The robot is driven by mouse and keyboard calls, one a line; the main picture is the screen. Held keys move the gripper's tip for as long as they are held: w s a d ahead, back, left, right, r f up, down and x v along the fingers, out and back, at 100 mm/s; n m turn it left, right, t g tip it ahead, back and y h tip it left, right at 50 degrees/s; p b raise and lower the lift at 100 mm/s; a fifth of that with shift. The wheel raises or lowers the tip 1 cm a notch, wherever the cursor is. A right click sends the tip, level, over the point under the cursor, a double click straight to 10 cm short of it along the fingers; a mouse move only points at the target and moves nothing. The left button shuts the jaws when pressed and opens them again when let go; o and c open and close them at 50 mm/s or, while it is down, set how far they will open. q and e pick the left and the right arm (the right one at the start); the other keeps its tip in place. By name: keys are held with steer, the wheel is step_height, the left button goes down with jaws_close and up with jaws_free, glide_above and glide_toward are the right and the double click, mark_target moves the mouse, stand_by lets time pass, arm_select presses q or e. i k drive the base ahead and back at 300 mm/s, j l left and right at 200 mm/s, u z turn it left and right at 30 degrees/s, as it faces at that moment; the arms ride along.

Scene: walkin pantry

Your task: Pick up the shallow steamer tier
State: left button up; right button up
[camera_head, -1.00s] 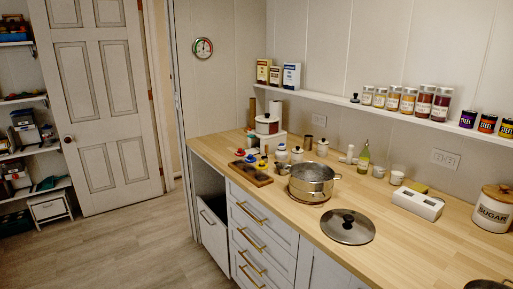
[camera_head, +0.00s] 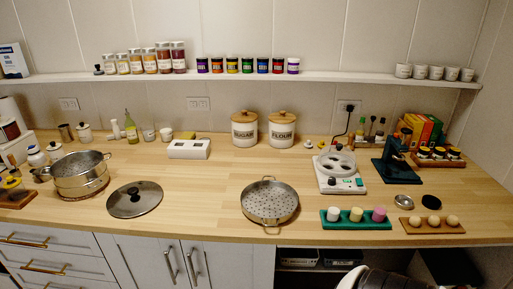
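The shallow steamer tier (camera_head: 270,200) is a round metal pan with a perforated base and two small loop handles. It sits flat on the wooden counter, near the front edge, at the middle of the view. Nothing is touching it and its inside is empty. A deeper metal pot or stacked steamer (camera_head: 80,180) stands on a round mat at the left. Neither gripper's fingers are in view; only a dark and white part of my arm shows at the bottom right, below the counter edge.
A green tray (camera_head: 356,225) with coloured cups and a wooden board (camera_head: 432,230) with round items lie right of the tier. A white appliance (camera_head: 339,172) stands behind right. Sugar (camera_head: 244,131) and flour (camera_head: 282,131) canisters stand at the back. Counter is clear around the tier's left and back.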

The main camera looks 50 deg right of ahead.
mark_target(267, 203)
steer(key=z, duration=1.75)
steer(key=i+l+u, duration=0.1)
steer(key=l, duration=0.25)
steer(key=i+l+u, duration=0.25)
steer(key=i+l, duration=0.15)
steer(key=l, duration=0.3)
